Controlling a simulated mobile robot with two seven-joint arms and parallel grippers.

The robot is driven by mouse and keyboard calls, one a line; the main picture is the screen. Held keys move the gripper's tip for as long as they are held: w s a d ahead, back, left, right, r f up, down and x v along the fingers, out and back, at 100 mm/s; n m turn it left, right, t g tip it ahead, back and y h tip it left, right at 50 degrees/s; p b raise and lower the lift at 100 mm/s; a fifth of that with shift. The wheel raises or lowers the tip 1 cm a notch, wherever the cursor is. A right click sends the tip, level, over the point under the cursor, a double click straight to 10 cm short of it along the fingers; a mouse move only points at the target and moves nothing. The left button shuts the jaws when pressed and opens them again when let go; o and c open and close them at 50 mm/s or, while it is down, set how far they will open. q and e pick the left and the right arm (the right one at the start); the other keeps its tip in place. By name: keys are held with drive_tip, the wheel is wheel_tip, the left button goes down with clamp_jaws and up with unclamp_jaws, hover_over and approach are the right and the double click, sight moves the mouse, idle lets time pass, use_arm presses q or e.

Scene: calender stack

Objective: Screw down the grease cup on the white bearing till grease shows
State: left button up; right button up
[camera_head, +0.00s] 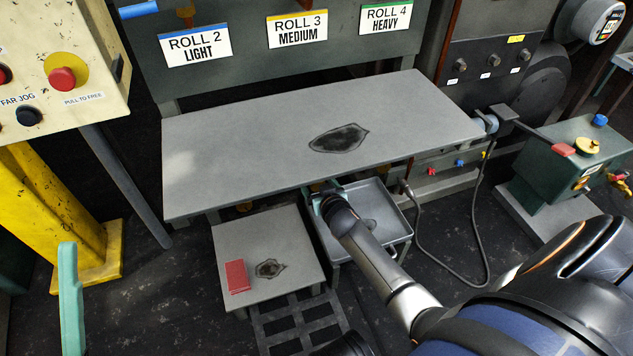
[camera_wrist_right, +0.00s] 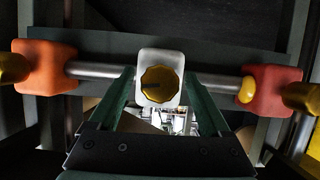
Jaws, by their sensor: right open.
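The white bearing (camera_wrist_right: 147,58) sits mid-shaft in the right wrist view. Its brass, lobed grease cup (camera_wrist_right: 159,84) faces the camera, with a dark mark on its face. My right gripper (camera_wrist_right: 158,74) is open, its two green fingers on either side of the cup in the picture. I cannot tell whether they touch it or stop short. Where the cup meets the bearing is hidden behind the cup. In the head view my right gripper (camera_head: 325,199) reaches under the grey table's front edge, and the bearing is hidden there. One green finger of my left gripper (camera_head: 70,300) shows at lower left.
An orange bearing (camera_wrist_right: 45,68) and a red bearing (camera_wrist_right: 272,90) flank the white one on the shaft (camera_wrist_right: 108,71), each with brass fittings. The grey table (camera_head: 240,140) overhangs my right gripper. A metal tray (camera_head: 395,211) and a low stand (camera_head: 243,231) with a red block (camera_head: 236,276) are close by.

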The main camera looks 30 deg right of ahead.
clamp_jaws()
idle(0.7)
